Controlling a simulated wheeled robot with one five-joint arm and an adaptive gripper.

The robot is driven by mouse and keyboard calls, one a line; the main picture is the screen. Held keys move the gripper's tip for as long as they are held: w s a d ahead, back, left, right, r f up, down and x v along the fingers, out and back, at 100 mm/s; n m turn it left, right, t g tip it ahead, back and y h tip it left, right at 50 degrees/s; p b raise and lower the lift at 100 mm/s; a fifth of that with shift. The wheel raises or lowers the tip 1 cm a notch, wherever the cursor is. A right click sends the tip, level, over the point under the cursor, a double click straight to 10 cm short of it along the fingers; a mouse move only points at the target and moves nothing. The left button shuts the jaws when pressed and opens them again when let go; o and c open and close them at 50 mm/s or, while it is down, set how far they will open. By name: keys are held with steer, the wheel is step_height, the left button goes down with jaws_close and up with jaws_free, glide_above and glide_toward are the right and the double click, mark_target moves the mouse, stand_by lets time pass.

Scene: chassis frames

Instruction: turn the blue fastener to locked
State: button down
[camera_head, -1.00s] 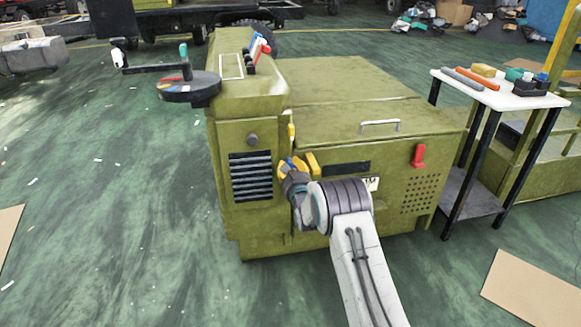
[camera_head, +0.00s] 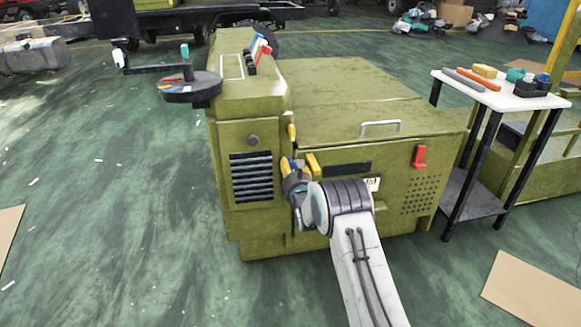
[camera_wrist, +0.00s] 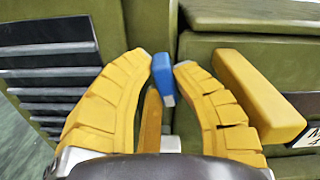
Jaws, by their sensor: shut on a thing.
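The blue fastener (camera_wrist: 162,75) is a small blue block on the front of the olive green machine (camera_head: 345,190), near the seam between its vented left part and its hood. My gripper (camera_wrist: 164,68) has yellow segmented fingers, one on each side of the fastener near its upper end, and they are shut on it. In the head view my gripper (camera_head: 289,166) is at the machine's front, with a bit of blue at its tip. The fastener's mount behind it is partly hidden by my fingers.
A yellow block-like handle (camera_wrist: 258,95) stands out close to the right of my fingers. A black vent (camera_head: 251,177) is to the left. A red latch (camera_head: 419,156) and a metal handle (camera_head: 380,127) are further right. A white tool table (camera_head: 497,92) stands beside the machine.

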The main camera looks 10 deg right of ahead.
stand_by(0.3)
steer(key=c, duration=1.3)
jaws_free()
steer(key=shift+s, duration=0.1)
steer(key=s, duration=1.1)
steer(key=shift+s, duration=0.4)
steer(key=shift+d, duration=0.1)
